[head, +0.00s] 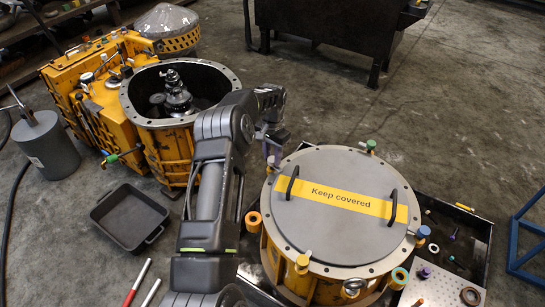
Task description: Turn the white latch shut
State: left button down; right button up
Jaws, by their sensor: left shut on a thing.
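The round yellow housing (285,268) stands at the right with its grey lid (320,225) on. Coloured latches stand around its rim. My left gripper (271,143) is at the far left part of this rim. It is shut on what looks like a small pale latch (271,162), mostly hidden by the fingers. The latch's exact angle cannot be told. A green latch (371,146) stands at the far rim and a yellow one (302,263) at the near rim. My right gripper is not in view.
The lid has two black handles and a "Keep covered" label (346,199). An open yellow gearbox housing (168,145) stands at the left. A black tray (130,217) and a grey can (46,145) are on the floor. Loose small parts lie on the right bench (455,275).

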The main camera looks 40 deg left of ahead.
aim_at(272, 159)
pick_arm(q)
jog(key=shift+n, duration=1.6)
jog(key=c, duration=1.1)
grip_release()
jog(key=shift+o, duration=0.2)
notch_tip(272, 159, up, 8)
jog(key=shift+f+p, duration=0.1)
jog(key=shift+p, duration=0.5)
